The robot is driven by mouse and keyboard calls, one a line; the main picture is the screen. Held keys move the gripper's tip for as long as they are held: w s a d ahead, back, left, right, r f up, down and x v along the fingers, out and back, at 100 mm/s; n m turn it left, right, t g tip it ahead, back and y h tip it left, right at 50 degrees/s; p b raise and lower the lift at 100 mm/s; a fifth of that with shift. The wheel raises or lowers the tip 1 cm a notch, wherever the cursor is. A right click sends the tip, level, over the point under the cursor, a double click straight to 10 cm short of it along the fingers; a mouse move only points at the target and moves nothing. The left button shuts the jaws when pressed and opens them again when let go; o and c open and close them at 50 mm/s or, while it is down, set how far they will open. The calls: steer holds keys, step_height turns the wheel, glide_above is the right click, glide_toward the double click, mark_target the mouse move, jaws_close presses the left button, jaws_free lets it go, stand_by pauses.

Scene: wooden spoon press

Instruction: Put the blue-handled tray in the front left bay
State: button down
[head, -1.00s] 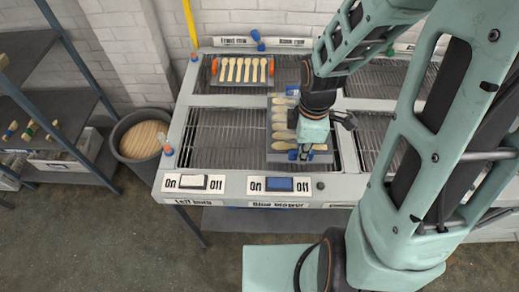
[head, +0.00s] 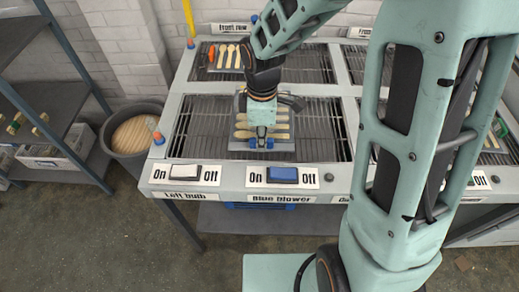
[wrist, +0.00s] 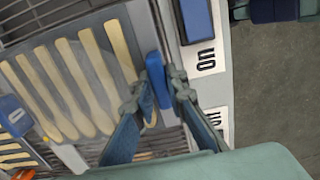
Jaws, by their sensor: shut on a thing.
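My gripper (head: 262,138) is shut on the blue handle (wrist: 154,72) at the near edge of a grey tray (head: 237,145). The tray carries several pale wooden spoons, which also show in the wrist view (wrist: 82,62). In the head view the tray appears over the middle of the front left bay (head: 325,130), with bare grate on both sides. Whether it touches the grate or hovers just above cannot be told. My wrist hides part of the tray's far side.
A tray with an orange handle (head: 211,54) and spoons sits in the back left bay. The front panel has a white switch (head: 185,171) and a blue switch (head: 283,175). A round bin (head: 133,133) and shelves stand to the left.

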steer(key=shift+w+a+f+b, duration=0.1)
steer(key=shift+a+f+b, duration=0.05)
steer(key=shift+f+b, duration=0.75)
steer(key=shift+w+a+f+b, duration=0.15)
steer(key=shift+f+b, duration=0.5)
steer(key=shift+f, duration=0.35)
steer(key=shift+s, duration=0.1)
steer(key=shift+f, duration=0.15)
steer(key=c, duration=1.9)
jaws_free()
steer(key=shift+c, duration=0.2)
steer(key=r+p, duration=0.1)
steer(key=r, duration=1.1)
steer(key=shift+s+r+p, duration=0.2)
steer(key=shift+p, duration=0.1)
